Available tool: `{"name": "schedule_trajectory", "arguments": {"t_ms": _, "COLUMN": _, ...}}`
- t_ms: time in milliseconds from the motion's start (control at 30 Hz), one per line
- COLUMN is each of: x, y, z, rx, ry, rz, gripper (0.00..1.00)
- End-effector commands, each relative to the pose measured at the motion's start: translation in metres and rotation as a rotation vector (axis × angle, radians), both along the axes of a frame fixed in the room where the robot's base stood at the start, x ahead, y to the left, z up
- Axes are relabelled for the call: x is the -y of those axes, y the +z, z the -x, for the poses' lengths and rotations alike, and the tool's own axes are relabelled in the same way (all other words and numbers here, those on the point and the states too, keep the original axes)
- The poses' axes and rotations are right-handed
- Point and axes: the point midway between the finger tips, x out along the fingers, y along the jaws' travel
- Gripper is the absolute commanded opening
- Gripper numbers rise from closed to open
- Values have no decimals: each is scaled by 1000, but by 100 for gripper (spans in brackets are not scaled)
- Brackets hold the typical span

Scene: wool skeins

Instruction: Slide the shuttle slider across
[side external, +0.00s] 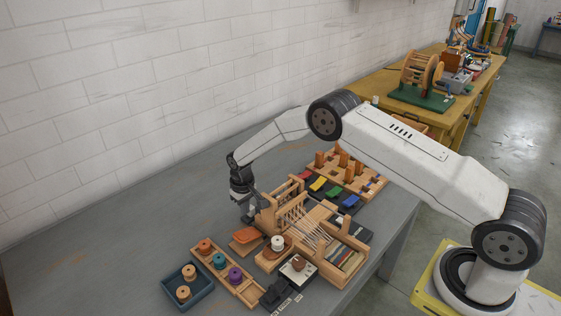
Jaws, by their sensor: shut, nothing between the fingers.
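A small wooden loom (292,214) with pale threads stands on the grey table. My gripper (248,217) is shut and empty, pointing down at the loom's left end. Whether it touches the loom cannot be told. An orange piece on a wooden base (246,236) lies just below my gripper in the picture. Beside it, a wooden piece carries a white spool (277,243). I cannot tell which of these parts is the shuttle slider; it is too small to make out, or partly hidden.
A wooden rack with coloured spools (243,288) and a blue tray with tan spools (201,291) lie at the front. A black and white device (297,269) sits in front. The table's left side is clear.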

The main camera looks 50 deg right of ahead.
Motion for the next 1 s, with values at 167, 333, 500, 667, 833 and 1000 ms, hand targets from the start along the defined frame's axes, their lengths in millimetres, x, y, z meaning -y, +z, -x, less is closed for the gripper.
{"name": "schedule_trajectory", "arguments": {"t_ms": 167, "x": 3, "y": 0, "z": 0, "rx": 0, "ry": 4, "rz": 4, "gripper": 0}}
{"name": "schedule_trajectory", "arguments": {"t_ms": 333, "x": 4, "y": 0, "z": 0, "rx": 0, "ry": 4, "rz": 4, "gripper": 0}}
{"name": "schedule_trajectory", "arguments": {"t_ms": 500, "x": 3, "y": 0, "z": 0, "rx": 0, "ry": 5, "rz": 5, "gripper": 0}}
{"name": "schedule_trajectory", "arguments": {"t_ms": 667, "x": 0, "y": 0, "z": 0, "rx": 0, "ry": 5, "rz": 5, "gripper": 0}}
{"name": "schedule_trajectory", "arguments": {"t_ms": 833, "x": -1, "y": 0, "z": 0, "rx": 0, "ry": 4, "rz": 4, "gripper": 0}}
{"name": "schedule_trajectory", "arguments": {"t_ms": 1000, "x": -2, "y": 5, "z": 0, "rx": 1, "ry": 3, "rz": 3, "gripper": 0}}
